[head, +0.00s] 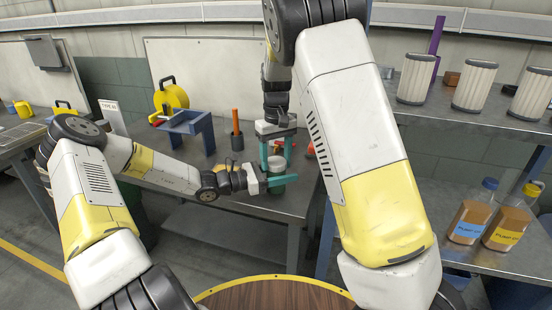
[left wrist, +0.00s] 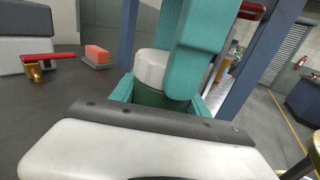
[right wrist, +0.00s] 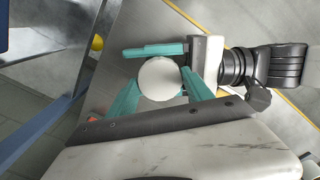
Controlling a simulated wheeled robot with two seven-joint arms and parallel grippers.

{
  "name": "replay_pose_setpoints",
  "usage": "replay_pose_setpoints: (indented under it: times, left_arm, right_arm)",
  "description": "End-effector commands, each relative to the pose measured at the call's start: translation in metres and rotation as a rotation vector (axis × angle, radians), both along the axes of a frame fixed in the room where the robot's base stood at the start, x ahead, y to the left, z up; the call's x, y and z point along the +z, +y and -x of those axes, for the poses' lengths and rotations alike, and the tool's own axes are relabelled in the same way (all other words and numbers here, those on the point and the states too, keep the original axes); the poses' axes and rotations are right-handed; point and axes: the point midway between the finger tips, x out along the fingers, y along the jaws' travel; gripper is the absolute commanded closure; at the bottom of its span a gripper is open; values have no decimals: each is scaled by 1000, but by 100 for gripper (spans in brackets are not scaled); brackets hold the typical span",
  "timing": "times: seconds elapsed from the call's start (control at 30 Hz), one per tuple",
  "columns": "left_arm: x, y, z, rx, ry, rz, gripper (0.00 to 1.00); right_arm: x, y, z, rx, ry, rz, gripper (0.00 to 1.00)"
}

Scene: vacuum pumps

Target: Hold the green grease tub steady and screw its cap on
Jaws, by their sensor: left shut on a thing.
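The green grease tub (left wrist: 160,100) stands upright at the front edge of the workbench. My left gripper (head: 277,183) is shut on it from the side, teal fingers around its body. The white cap (right wrist: 160,78) sits on top of the tub; it also shows in the left wrist view (left wrist: 150,67). How far it is threaded cannot be told. My right gripper (right wrist: 161,76) points down from above, with its teal fingers on either side of the cap. It looks open, with its fingertips close to the cap's rim. One finger partly hides the cap and tub in the left wrist view.
A blue stand (head: 189,125) and an orange-handled tool (head: 236,130) stand left of the tub on the bench. A red-handled brass valve (left wrist: 36,68) and an orange block (left wrist: 97,54) lie near. Filters (head: 474,87) and oil bottles (head: 468,222) are on shelves at right.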

Motion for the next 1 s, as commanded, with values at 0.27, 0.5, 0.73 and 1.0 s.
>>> replay_pose_setpoints:
  times: [0.27, 0.5, 0.73, 1.0]
  left_arm:
    - [0, 0, 0, 1, 0, 0, 100]
    - [0, 0, 0, 0, 0, 0, 100]
    - [0, 0, 0, 0, 0, 0, 100]
    - [0, 0, 0, 1, 0, 0, 100]
  right_arm:
    - [0, 0, 0, -10, 0, 0, 90]
    - [0, 0, 0, -10, 0, 0, 16]
    - [0, 0, 0, -10, 0, 0, 16]
    - [28, 0, -1, -10, -5, -4, 16]
